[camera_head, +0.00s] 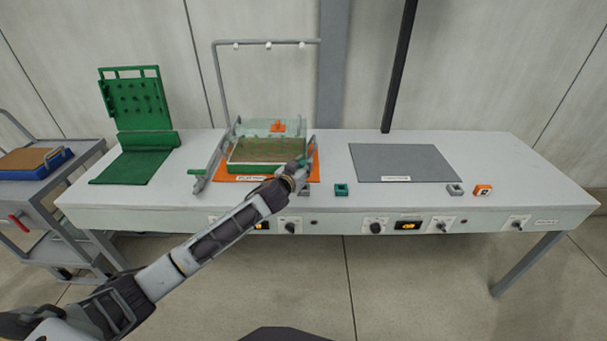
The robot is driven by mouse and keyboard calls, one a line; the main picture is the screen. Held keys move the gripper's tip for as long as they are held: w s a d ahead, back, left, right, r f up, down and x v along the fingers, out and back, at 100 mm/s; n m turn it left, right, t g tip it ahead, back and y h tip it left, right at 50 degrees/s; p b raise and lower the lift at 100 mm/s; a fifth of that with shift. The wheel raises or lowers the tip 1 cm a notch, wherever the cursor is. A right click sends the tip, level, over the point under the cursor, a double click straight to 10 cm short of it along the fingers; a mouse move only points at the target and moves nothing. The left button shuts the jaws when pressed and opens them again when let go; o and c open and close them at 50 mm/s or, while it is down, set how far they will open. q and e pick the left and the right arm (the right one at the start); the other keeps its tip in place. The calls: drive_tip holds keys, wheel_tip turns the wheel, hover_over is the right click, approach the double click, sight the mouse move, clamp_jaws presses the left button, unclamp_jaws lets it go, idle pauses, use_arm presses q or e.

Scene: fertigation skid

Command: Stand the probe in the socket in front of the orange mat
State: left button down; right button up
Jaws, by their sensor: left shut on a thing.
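The orange mat (230,178) lies on the left half of the bench, under a green-rimmed tray. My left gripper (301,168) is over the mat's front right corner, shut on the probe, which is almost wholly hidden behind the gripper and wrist. I cannot tell the probe's tilt or whether its lower end touches anything. A small grey socket block (305,192) shows partly at the bench's front, just below the gripper, in front of the mat. My right gripper is out of view.
The tray (240,168) has a clear cover with an orange knob (278,126). A green block (341,189) stands right of the gripper. A grey mat (405,163), a grey block (455,189) and an orange block (483,190) are further right. A green stand (135,165) is left.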

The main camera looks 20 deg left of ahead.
use_arm(q)
wheel_tip(320, 180, down, 2)
drive_tip(key=shift+f, duration=0.55)
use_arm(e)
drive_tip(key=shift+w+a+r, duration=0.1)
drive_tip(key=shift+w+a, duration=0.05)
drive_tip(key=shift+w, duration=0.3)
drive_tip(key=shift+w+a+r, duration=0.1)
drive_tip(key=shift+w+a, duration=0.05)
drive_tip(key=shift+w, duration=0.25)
use_arm(q)
drive_tip(key=shift+f, duration=0.1)
drive_tip(key=c, duration=1.4)
unclamp_jaws()
drive_tip(key=shift+o, duration=0.7)
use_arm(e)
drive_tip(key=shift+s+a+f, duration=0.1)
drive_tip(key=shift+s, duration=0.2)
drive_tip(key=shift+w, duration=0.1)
